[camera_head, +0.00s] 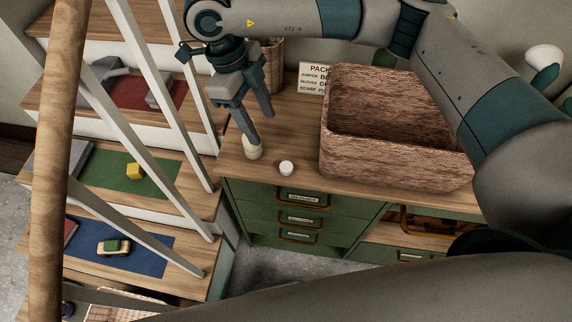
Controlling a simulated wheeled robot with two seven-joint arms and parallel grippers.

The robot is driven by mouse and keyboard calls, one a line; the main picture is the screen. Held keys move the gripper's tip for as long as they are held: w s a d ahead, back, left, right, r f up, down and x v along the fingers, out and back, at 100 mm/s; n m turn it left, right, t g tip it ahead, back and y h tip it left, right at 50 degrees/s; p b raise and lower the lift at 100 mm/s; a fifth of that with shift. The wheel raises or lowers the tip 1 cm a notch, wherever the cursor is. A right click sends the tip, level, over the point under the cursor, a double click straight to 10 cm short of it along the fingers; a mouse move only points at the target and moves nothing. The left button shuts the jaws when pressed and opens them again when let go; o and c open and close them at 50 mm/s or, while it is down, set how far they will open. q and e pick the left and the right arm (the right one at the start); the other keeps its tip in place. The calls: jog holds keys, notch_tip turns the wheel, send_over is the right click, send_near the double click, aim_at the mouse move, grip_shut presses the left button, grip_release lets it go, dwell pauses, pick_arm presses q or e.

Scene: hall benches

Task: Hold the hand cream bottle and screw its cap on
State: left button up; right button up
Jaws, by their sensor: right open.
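A small cream-coloured bottle (252,153) stands on the wooden top of the green cabinet (300,176), near its left front edge. A small round white cap (286,168) lies on the cabinet top just right of the bottle, apart from it. My right gripper (261,128) reaches down from above with its jaws apart and nothing seen between them. One fingertip overlaps the bottle's upper part and hides it; I cannot tell whether they touch. My left gripper is not in view.
A large brown woven basket (395,168) stands right of the cap, with a printed sign (312,80) behind it. White slanted rails and a wooden post stand at left, before shelves with a yellow block (135,171) and a toy car (113,247). Drawers lie below the cabinet top.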

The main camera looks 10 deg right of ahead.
jog(key=p, duration=0.5)
send_near(286, 166)
jog(key=shift+s+a+f, duration=0.1)
jog(key=shift+s+f, duration=0.05)
jog(key=shift+f, duration=0.4)
jog(key=shift+s+a+f, duration=0.1)
jog(key=shift+s+f, duration=0.1)
jog(key=shift+f, duration=0.75)
jog(key=shift+s+d+f+p, duration=0.15)
jog(key=shift+d+f+p, duration=0.35)
jog(key=shift+p, duration=0.5)
jog(key=p+x, duration=0.2)
jog(key=x, duration=0.1)
jog(key=shift+d+f, duration=0.2)
jog(key=shift+d, duration=0.1)
jog(key=shift+f, duration=0.25)
